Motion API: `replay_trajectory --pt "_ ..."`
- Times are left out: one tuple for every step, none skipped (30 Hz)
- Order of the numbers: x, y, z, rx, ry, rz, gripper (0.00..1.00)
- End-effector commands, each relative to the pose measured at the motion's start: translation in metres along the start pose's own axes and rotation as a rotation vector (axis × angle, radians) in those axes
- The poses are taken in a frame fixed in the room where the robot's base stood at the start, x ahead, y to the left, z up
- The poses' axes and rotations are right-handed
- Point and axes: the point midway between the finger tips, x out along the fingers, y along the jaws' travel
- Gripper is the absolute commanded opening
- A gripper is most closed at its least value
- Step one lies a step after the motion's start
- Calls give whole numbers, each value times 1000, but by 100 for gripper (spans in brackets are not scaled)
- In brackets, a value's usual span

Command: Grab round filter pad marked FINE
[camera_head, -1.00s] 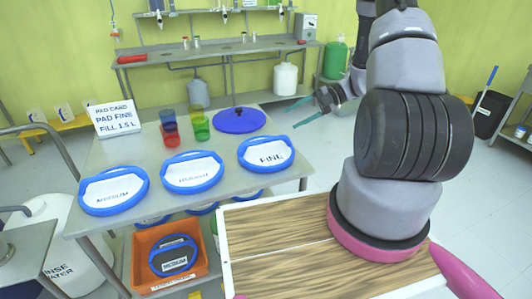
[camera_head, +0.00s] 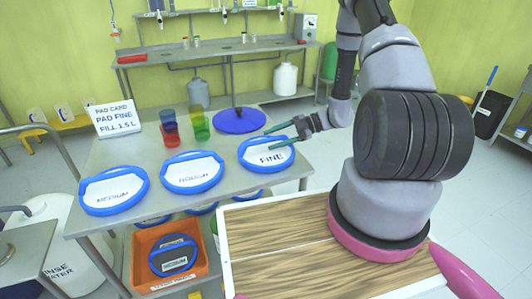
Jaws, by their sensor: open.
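The round filter pad marked FINE (camera_head: 258,161) lies on the grey metal table, white with a blue rim, at the right end of a row of pads. The pad marked MEDIUM (camera_head: 112,202) is at the left end. Between them lies another pad (camera_head: 190,183) whose label is hard to read. My gripper (camera_head: 268,137) is open, its two teal fingers pointing left over the far right part of the FINE pad. The fingers appear empty, and I cannot tell how high above the pad they are.
A blue round lid (camera_head: 239,120) lies behind the FINE pad. An orange bin (camera_head: 145,270) with a MEDIUM pad sits below the table (camera_head: 141,152).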

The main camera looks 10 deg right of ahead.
Motion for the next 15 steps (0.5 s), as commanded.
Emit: replay_trajectory --pt "8 0 -1 0 3 -1 57" --pt "12 0 -1 0 3 -1 57" --pt "15 0 0 0 1 -1 57" --pt "17 0 0 -1 1 -1 57" --pt "19 0 0 -1 1 -1 57" --pt "20 0 0 0 0 -1 57" --pt "20 0 0 0 0 0 57" --pt "20 0 0 0 0 0 57" --pt "20 0 0 0 0 0 57" --pt "20 0 0 -1 0 0 57" --pt "20 0 0 -1 0 0 57" --pt "20 0 0 -1 0 0 57" --pt "20 0 0 -1 0 0 46" --pt "20 0 0 -1 0 0 34" --pt "20 0 0 -1 0 0 19"
